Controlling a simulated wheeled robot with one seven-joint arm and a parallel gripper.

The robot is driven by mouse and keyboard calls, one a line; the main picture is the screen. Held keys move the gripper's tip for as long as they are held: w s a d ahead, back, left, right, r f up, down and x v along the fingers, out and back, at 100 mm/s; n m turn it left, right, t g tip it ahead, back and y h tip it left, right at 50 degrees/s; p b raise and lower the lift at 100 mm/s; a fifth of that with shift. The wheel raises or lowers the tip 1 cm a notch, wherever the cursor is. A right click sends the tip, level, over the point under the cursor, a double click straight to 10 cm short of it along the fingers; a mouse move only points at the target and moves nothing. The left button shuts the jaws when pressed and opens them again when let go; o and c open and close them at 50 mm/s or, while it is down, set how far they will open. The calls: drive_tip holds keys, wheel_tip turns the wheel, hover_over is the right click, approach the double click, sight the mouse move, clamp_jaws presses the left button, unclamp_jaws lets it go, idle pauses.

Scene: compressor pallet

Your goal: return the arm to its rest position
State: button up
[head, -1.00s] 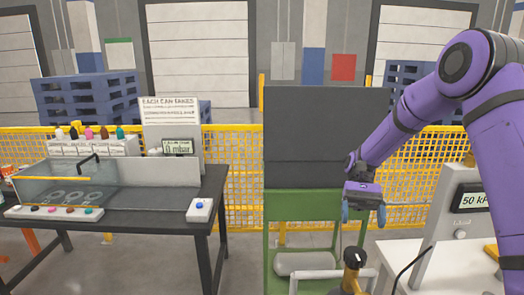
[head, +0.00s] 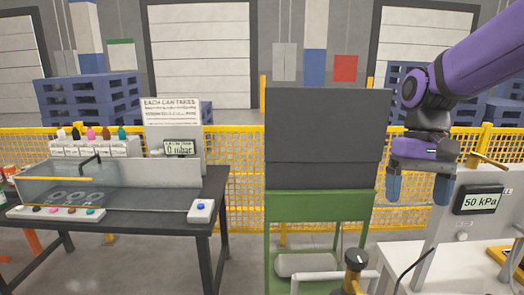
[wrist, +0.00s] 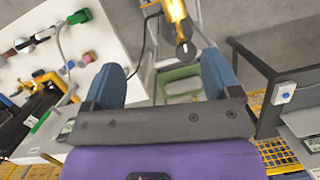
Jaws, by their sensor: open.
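My gripper (head: 418,188) is at the right of the head view, on the end of my purple arm. Its two blue fingers point down and stand apart, with nothing between them. It hangs in the air to the right of the dark grey panel, left of the gauge box reading 50 kPa (head: 478,200). In the wrist view, my gripper (wrist: 165,85) also shows two separated blue fingers with no object held.
A green stand (head: 325,215) carries the grey panel (head: 325,140). A yellow-and-black handle (head: 355,262) stands below. A white table (head: 415,262) is at the lower right. A black table (head: 130,215) stands left. A yellow mesh fence (head: 235,165) runs behind.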

drive_tip(key=s+d+r+t, duration=0.1)
drive_tip(key=s+r+t, duration=0.1)
drive_tip(key=s+t, duration=0.2)
drive_tip(key=s+d+r+n+t, duration=0.1)
drive_tip(key=s+t, duration=0.3)
drive_tip(key=s, duration=0.4)
drive_tip(key=shift+d+r+n+h, duration=0.3)
drive_tip(key=shift+r+h, duration=0.05)
drive_tip(key=shift+h, duration=0.05)
